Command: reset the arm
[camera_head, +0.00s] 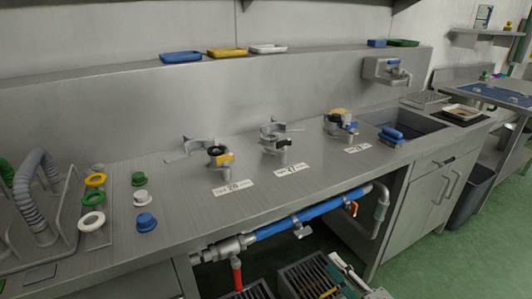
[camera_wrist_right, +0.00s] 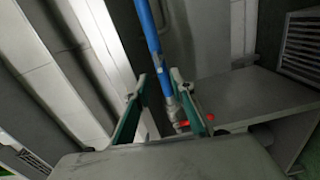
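My right gripper (camera_head: 345,279) shows at the bottom edge of the head view, low in front of the counter and over the dark slatted grates. In the right wrist view its two green-edged fingers (camera_wrist_right: 161,98) stand apart, with nothing held between them. A blue pipe (camera_head: 310,213) runs under the counter, above and behind the gripper in the head view. The pipe also shows beyond the fingers in the wrist view (camera_wrist_right: 149,32); I see no contact. My left gripper is not in view.
The steel counter (camera_head: 130,249) carries three clamp-like fittings with labels, including one by the middle label (camera_head: 297,169), and coloured rings and knobs at left. A sink (camera_head: 405,122) is at right. Red (camera_head: 237,275) and orange (camera_head: 351,208) valve parts sit below. Green floor (camera_head: 455,245) is clear at right.

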